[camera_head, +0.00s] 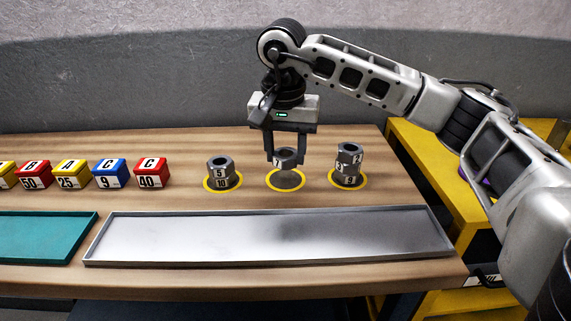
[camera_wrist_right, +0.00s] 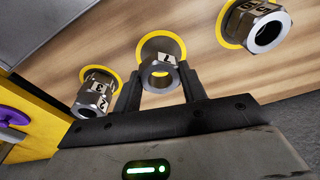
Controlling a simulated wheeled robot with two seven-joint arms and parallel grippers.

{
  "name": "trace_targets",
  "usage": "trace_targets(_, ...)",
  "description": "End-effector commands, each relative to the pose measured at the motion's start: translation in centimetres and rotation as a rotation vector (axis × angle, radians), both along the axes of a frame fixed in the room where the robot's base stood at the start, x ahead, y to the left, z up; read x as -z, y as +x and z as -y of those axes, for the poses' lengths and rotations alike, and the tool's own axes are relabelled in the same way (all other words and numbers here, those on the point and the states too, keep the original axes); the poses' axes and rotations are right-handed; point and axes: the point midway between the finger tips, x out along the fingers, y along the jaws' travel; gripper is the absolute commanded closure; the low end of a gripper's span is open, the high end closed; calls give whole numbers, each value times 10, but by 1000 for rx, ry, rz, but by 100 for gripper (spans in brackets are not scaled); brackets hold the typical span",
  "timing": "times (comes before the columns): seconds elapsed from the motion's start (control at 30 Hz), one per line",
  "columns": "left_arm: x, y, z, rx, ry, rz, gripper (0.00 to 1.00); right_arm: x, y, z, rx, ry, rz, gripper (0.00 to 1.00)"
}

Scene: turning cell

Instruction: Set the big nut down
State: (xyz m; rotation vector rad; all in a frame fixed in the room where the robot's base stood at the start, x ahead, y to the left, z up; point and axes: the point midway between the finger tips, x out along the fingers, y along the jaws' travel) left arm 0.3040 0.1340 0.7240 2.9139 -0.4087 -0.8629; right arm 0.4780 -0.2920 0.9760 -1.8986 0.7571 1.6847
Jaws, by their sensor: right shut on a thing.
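My right gripper (camera_head: 286,163) points down over the middle yellow ring (camera_head: 285,188) and is shut on a grey hex nut (camera_head: 287,155). The nut has a white label, partly hidden by the fingers. It appears a little above the bench, with a dark patch inside the ring under it. In the right wrist view the held nut (camera_wrist_right: 160,76) sits between both fingers, in front of the ring (camera_wrist_right: 160,37). A nut stack (camera_head: 222,172) labelled 5 and 10 stands in the left ring. A taller stack (camera_head: 348,164) labelled 2, 3 and 9 stands in the right ring. My left gripper is out of view.
A long silver tray (camera_head: 268,238) lies in front of the rings, with a teal tray (camera_head: 40,237) to its left. Several lettered blocks, including a red one (camera_head: 152,172), line the bench at left. A yellow stand (camera_head: 420,150) is at the right.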

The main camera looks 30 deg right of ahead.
Motion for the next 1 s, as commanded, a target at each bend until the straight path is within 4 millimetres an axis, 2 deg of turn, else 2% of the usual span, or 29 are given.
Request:
trace_targets(0.1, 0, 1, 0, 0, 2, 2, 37, 11, 7, 6, 2, -1, -2, 87)
trace_targets(0.3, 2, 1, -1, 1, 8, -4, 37, 37, 6, 5, 0, 0, 0, 87)
trace_targets(0.73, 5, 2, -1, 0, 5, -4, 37, 45, 6, 4, 1, 0, 1, 87)
trace_targets(0.77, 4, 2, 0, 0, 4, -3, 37, 44, 6, 4, 1, -1, 1, 50)
trace_targets(0.8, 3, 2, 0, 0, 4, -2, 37, 43, 6, 4, 1, 0, 0, 39)
trace_targets(0.83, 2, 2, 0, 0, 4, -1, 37, 43, 6, 4, 1, 0, 0, 36)
trace_targets(1.0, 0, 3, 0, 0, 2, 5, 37, 43, 6, 4, 1, 0, 0, 36)
